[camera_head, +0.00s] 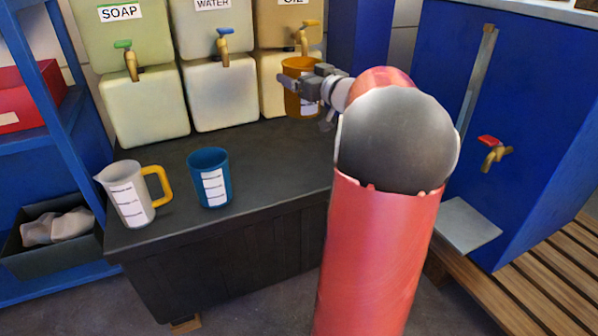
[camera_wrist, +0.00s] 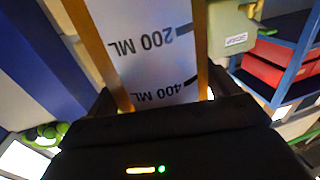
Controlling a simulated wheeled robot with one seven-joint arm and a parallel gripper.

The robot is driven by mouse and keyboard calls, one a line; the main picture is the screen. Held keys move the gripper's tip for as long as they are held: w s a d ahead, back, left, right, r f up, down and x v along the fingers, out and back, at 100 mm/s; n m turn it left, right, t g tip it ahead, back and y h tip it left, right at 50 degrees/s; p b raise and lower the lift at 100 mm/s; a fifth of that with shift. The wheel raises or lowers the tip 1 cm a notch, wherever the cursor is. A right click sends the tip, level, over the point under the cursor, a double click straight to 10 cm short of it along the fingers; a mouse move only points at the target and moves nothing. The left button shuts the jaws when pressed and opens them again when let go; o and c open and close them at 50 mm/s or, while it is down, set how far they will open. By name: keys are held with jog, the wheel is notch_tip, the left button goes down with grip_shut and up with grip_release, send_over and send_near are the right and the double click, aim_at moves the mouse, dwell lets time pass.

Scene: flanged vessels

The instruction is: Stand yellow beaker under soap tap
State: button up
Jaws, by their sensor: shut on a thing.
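The yellow beaker (camera_head: 291,101), amber with a white scale label, is gripped upright by my gripper (camera_head: 305,90) in front of the oil container. In the wrist view the beaker (camera_wrist: 150,45) fills the upper middle, with 200 ML and 400 ML marks reading upside down. My gripper's jaws (camera_wrist: 160,105) are shut on it. The head view does not clearly show whether its base touches the bench. The soap tap (camera_head: 130,62), brass with a green handle, is on the soap container (camera_head: 145,105) at the upper left, well left of the beaker.
A white jug with a yellow handle (camera_head: 130,195) and a blue beaker (camera_head: 210,178) stand on the dark bench (camera_head: 265,165). The water tap (camera_head: 223,48) lies between soap and oil. The bench below the soap tap looks clear. A red-handled tap (camera_head: 493,150) is on the right cabinet.

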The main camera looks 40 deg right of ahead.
notch_tip(320, 180, down, 20)
jog(key=b, duration=0.4)
jog(key=shift+r, duration=0.2)
jog(key=shift+f, duration=0.1)
jog(key=shift+f+b, duration=0.15)
jog(key=shift+b, duration=0.2)
jog(key=o, duration=0.9)
